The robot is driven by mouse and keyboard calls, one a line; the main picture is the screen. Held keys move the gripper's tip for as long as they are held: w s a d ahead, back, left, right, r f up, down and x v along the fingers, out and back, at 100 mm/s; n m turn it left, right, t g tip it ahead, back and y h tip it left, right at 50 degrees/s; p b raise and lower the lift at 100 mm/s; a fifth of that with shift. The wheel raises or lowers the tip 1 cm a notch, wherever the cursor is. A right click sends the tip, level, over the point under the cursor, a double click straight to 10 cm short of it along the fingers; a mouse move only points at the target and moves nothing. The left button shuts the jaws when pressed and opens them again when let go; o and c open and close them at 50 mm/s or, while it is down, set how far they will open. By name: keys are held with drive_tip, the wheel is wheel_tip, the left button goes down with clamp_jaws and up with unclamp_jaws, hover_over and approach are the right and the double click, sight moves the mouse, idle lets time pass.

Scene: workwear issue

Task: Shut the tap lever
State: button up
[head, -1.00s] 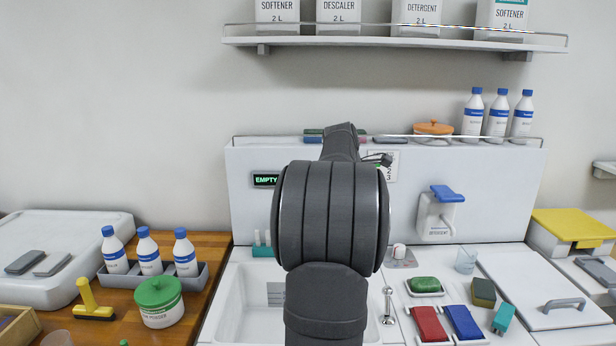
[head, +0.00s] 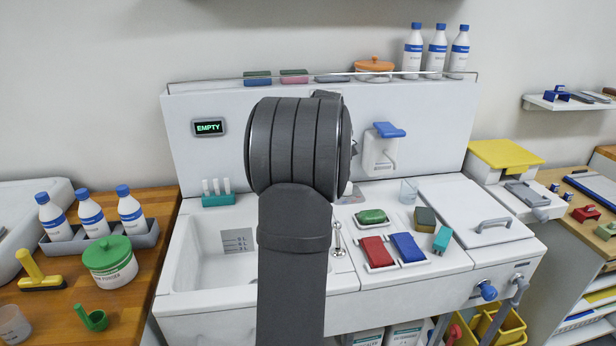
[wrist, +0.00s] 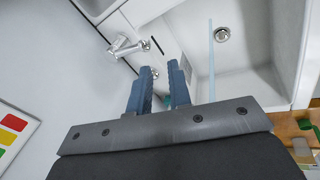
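My gripper (wrist: 163,82) shows in the wrist view with its two blue-grey fingers apart and nothing between them. A chrome fitting (wrist: 124,46), which looks like the tap, is on the white surface up and left of the fingertips; I see no contact. Its lever position is unclear. In the head view my dark arm hides the gripper and the area behind it. The sink basin (head: 203,262) shows left of the arm. Another chrome fitting (head: 337,240) stands at the basin's right edge.
The wrist view shows the drain (wrist: 222,34) and a pale blue strip, possibly water. A teal brush holder (head: 218,199) stands behind the basin. The display (head: 208,127) reads EMPTY.

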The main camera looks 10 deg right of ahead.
drive_tip(key=f+m+y, duration=0.1)
drive_tip(key=d+f+m+y, duration=0.1)
drive_tip(key=m, duration=0.1)
drive_tip(key=f+m+y, duration=0.1)
drive_tip(key=m, duration=0.1)
drive_tip(key=shift+s+d+f+t, duration=0.15)
drive_tip(key=shift+s+f+t, duration=0.1)
drive_tip(key=shift+f+t, duration=0.1)
clamp_jaws()
drive_tip(key=d+f+m+t+y, duration=0.3)
drive_tip(key=d+m+t, duration=0.55)
drive_tip(key=m, duration=0.85)
drive_tip(key=shift+g+y, duration=0.5)
drive_tip(key=shift+g, duration=0.1)
drive_tip(key=x, duration=1)
drive_tip(key=shift+w+a, duration=0.15)
drive_tip(key=shift+a, duration=0.4)
drive_tip(key=shift+w+a+f, duration=0.1)
drive_tip(key=shift+a+f, duration=0.3)
drive_tip(key=shift+a, duration=0.15)
